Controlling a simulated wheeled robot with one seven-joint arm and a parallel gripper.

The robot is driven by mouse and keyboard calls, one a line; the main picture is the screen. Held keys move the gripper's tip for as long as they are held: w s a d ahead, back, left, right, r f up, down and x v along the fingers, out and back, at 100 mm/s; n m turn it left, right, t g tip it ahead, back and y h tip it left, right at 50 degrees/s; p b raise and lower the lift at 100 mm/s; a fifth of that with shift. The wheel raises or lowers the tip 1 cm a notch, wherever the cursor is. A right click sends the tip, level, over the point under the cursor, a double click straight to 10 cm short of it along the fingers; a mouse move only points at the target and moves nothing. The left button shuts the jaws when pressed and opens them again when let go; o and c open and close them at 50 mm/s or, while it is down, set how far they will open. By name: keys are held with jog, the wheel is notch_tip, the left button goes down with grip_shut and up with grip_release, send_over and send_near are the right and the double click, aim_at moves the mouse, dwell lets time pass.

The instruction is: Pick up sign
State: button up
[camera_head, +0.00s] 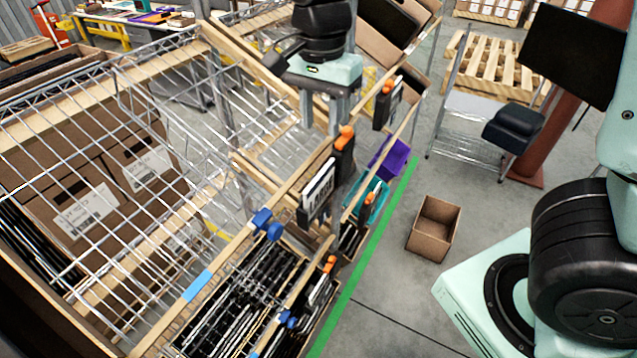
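A dark sign holder with a white printed face (319,189) and an orange clip hangs on the wooden edge of the rack, below my gripper. A second dark sign (388,106) with an orange clip hangs on the rack edge further right and back. I cannot tell which one the task means. My gripper (323,122) points down above the rack, at the end of a teal and black wrist. Its two grey fingers stand apart with nothing visible between them. It appears clear of both signs.
The wire rack (215,75) holds cartons (85,195) at left and a bin of thin dark items (250,300) at front. A purple bin (388,160) sits at its edge. An open brown box (435,228) stands on the floor beyond the green line (362,262).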

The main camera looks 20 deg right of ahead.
aim_at(320, 174)
notch_tip(320, 174, down, 13)
jog(key=p, duration=0.3)
jog(key=shift+f, duration=0.1)
grip_shut()
